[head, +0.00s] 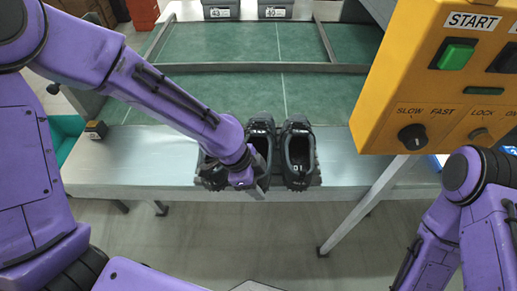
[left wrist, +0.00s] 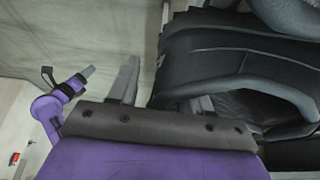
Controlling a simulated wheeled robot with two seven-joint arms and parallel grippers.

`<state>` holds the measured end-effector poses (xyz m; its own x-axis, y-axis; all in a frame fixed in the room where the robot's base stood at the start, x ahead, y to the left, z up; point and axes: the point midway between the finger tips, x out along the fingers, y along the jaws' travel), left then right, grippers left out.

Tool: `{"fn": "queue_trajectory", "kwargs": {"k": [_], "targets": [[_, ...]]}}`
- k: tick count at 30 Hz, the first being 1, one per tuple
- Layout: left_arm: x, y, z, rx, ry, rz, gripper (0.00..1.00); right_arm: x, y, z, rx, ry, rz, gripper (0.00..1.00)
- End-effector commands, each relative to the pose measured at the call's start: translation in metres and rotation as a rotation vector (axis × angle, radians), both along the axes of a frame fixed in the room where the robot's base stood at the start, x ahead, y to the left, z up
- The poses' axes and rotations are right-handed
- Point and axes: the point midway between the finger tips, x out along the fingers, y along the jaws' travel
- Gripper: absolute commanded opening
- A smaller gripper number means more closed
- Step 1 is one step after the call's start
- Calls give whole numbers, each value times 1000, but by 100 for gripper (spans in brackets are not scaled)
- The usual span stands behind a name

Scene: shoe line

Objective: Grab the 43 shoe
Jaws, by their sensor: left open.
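Black shoes stand side by side on the metal ledge: a right one (head: 298,156), a middle one (head: 261,138), and a left one (head: 211,173) partly hidden by my arm. I cannot read a clear 43 on any of them. My left gripper (head: 256,186) is at the near end of the middle and left shoes. In the left wrist view, my open left gripper (left wrist: 166,88) has one finger outside a black shoe (left wrist: 235,65) and the other against or behind its edge; contact is unclear. My right arm is at lower right, its jaws not clearly shown.
Two dark holders with white number labels stand at the back; the left label (head: 219,13) reads 43. A yellow control panel (head: 440,85) blocks the right side. The green surface (head: 320,97) behind the shoes is bare.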

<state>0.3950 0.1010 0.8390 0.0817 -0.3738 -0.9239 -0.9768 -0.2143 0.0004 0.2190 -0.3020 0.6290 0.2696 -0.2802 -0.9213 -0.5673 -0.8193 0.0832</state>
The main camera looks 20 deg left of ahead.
Motion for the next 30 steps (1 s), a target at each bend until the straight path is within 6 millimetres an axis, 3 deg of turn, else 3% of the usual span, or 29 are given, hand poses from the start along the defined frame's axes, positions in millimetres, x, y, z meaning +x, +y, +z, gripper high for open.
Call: {"fn": "queue_trajectory", "kwargs": {"k": [3,7,8,18,30], "targets": [[0,0,1,0,0,0,49,0,0,0,0,0,0,43],[0,0,1,0,0,1,6,0,0,0,0,0,0,43],[0,0,1,0,0,1,0,0,0,0,0,0,0,43],[1,0,7,-2,-2,1,0,0,0,2,0,0,0,43],[1,0,92,-2,-6,1,0,0,0,13,0,0,0,43]]}}
